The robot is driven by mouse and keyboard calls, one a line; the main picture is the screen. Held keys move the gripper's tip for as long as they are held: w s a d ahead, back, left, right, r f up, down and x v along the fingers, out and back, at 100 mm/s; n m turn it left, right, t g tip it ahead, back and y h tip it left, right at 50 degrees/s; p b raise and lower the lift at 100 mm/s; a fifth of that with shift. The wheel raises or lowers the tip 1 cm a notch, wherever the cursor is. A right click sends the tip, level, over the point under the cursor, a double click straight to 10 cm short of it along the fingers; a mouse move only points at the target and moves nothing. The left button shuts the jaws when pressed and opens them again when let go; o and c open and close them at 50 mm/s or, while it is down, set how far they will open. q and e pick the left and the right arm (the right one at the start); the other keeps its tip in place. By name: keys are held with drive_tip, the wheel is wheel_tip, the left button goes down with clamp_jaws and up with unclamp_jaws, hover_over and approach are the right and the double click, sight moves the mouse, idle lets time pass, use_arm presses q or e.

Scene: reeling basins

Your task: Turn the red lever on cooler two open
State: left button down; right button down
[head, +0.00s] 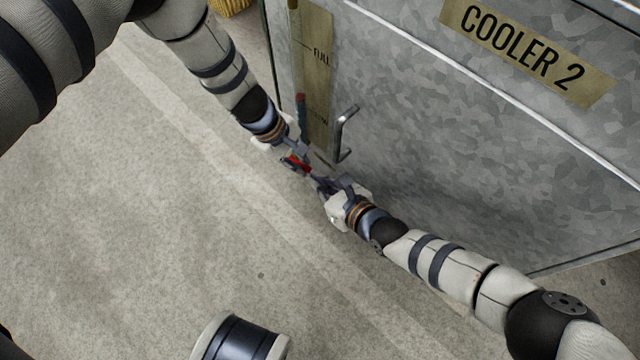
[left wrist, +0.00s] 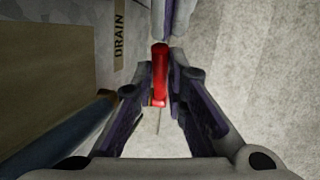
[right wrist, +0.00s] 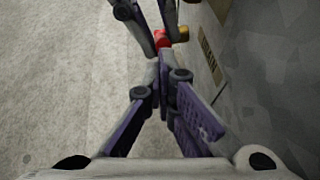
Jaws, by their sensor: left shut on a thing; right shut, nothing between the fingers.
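Cooler two (head: 440,110) is a grey mottled metal tank with a "COOLER 2" label (head: 527,52). The red lever (head: 296,163) shows low at the tank's near left corner. In the left wrist view the red lever (left wrist: 160,75) lies between the fingers of my left gripper (left wrist: 161,88), which is shut on it. My right gripper (head: 320,181) is shut and empty, close beside the lever. In the right wrist view the lever's red end (right wrist: 162,40) shows just beyond my right fingertips (right wrist: 166,55). The lever's pivot is mostly hidden by the grippers.
A bent metal handle (head: 345,134) sticks out from the tank's front, just above the grippers. A gauge strip marked "FULL" (head: 318,70) runs up its left edge. A "DRAIN" label (left wrist: 119,35) is near the lever. The concrete floor (head: 130,220) at left is clear.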

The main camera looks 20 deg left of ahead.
use_arm(q)
drive_tip(key=shift+s+d, duration=0.1)
drive_tip(key=shift+d, duration=0.15)
use_arm(e)
drive_tip(key=shift+a+r, duration=0.25)
